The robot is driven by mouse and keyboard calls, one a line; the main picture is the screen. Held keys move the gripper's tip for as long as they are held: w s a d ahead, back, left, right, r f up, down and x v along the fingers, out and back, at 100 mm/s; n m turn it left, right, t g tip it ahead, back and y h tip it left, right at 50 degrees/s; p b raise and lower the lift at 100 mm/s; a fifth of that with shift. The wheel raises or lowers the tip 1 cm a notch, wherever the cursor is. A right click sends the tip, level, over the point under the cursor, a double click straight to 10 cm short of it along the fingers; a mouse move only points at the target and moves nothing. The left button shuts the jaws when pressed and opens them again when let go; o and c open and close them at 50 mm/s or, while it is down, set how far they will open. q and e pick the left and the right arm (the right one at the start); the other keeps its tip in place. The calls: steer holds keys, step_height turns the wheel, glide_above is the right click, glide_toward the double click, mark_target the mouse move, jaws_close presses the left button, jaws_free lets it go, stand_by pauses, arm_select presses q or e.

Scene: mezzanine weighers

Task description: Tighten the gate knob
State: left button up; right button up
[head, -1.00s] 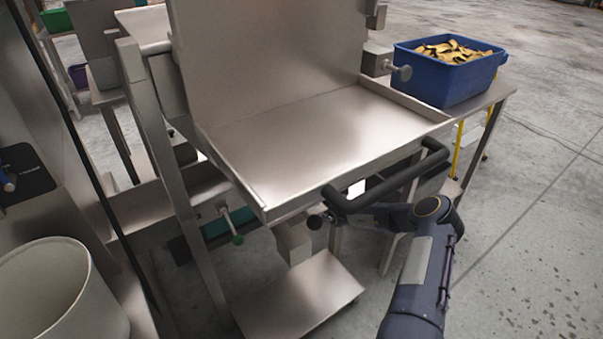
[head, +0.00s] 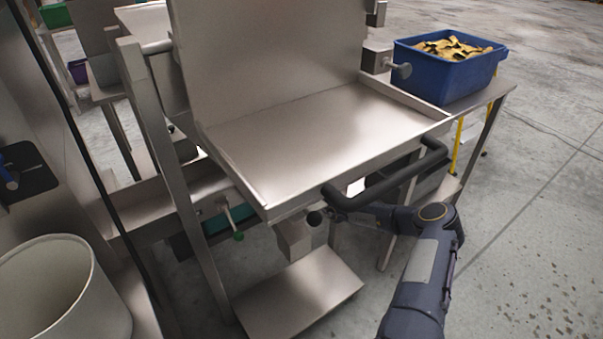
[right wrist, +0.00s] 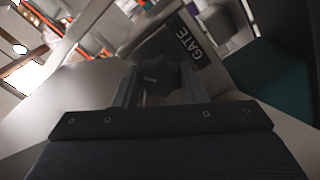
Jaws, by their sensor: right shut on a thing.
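The gate knob (right wrist: 160,76) is a dark lobed knob in the right wrist view, in front of a dark plate labelled GATE (right wrist: 190,45). My right gripper (right wrist: 158,88) is shut on it, with one finger on each side. In the head view my right arm reaches in from the lower right, under the black bar handle at the front of the steel tray. The gripper and its hold are mostly hidden there by the handle and tray. A small black ball (head: 314,217) shows below the tray edge; I cannot tell what it belongs to. My left gripper is out of view.
The steel tray (head: 300,135) and its black bar handle (head: 390,182) stand close above my right arm. A blue bin (head: 440,85) of yellowish pieces sits behind right. A whitish bucket (head: 80,300) is at lower left. Floor is clear at right.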

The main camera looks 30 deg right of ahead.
steer(key=shift+f, duration=0.15)
steer(key=o, duration=1)
steer(key=s+p, duration=0.2)
steer(key=s, duration=0.5)
steer(key=shift+s+d, duration=0.3)
steer(key=shift+s, duration=0.1)
steer(key=shift+s, duration=0.1)
